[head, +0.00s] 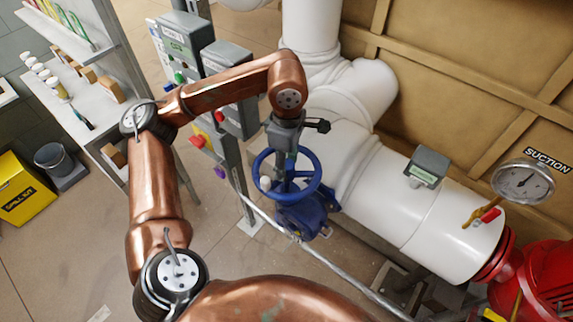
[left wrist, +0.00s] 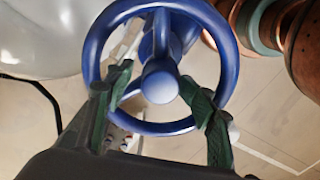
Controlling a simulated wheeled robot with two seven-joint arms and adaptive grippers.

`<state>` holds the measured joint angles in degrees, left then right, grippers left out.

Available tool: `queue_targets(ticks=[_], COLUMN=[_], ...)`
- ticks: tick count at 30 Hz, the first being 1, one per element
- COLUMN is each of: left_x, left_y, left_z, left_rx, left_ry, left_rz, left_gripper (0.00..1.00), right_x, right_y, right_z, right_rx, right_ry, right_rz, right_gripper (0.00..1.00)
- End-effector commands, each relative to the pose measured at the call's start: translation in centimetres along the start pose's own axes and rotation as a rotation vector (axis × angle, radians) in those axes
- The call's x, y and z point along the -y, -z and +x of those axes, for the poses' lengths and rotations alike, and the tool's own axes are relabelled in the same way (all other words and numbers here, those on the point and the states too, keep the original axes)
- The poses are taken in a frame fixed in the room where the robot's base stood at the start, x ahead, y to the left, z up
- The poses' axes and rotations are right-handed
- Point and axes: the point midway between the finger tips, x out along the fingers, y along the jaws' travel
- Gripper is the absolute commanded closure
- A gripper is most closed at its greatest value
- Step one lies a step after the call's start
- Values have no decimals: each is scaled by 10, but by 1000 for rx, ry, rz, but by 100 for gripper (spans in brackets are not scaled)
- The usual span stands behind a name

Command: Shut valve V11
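A blue valve with a blue handwheel (head: 313,187) stands beside the large white pipe. The handwheel also fills the upper middle of the left wrist view (left wrist: 91,52), with its hub (left wrist: 160,82) facing the camera. I cannot read a V11 label on it. My left gripper (head: 284,168) points down over the handwheel. In the left wrist view its two green-black fingers (left wrist: 157,82) are spread, one on each side of the hub, overlapping the lower rim. I cannot tell whether they touch it. My right gripper is not in view.
A white pipe (head: 385,200) with a gauge (head: 522,182) and a red pump (head: 540,285) lies to the right. Grey control boxes (head: 180,45) stand behind my arm. A grey rail (head: 330,265) runs in front of the valve. Shelves and a yellow bin (head: 22,188) are left.

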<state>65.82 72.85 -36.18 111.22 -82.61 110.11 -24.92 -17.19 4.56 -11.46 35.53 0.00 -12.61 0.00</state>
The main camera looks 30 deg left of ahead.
Motion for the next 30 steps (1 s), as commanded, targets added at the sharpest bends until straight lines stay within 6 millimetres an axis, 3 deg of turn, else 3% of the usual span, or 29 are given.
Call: queue_targets(ticks=[15, 26, 30], left_x=[1, 0, 0], left_y=[0, 0, 0], left_z=[-61, -63, -73], left_rx=[3, 2, 2], left_ry=[-2, 0, -2], left_rz=[0, 0, 0], left_gripper=[51, 51, 51], right_x=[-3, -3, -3], right_y=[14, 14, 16], right_z=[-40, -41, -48], right_rx=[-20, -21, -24], right_ry=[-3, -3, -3], right_rz=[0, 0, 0], right_gripper=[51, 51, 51])
